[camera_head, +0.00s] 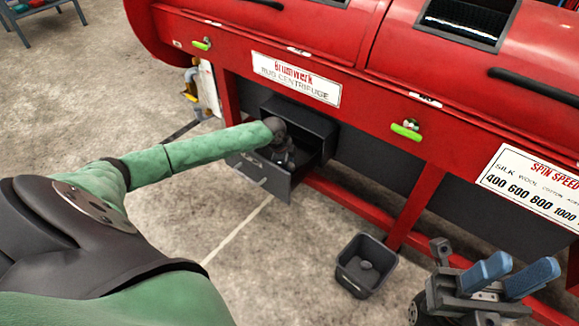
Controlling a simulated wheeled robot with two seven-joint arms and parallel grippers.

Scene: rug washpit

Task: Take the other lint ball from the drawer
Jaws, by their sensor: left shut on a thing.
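The open dark drawer (262,177) is pulled out under the red rug centrifuge. My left gripper (285,162) reaches down into it from the left, its fingers inside and shut on a dark grey lump, which I take to be a lint ball. The gripper and the drawer's shadow hide most of that lump. One grey lint ball (366,265) lies in a small dark bin (350,283) on the floor. My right gripper (507,277) is at the lower right, its blue fingers apart with nothing visible between them, away from the drawer.
The red centrifuge (375,110) spans the top and right, with a leg (413,208) behind the bin and a lower rail (340,196) beside the drawer. Concrete floor is clear between the drawer and the bin. A blue-grey table (45,14) stands far left.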

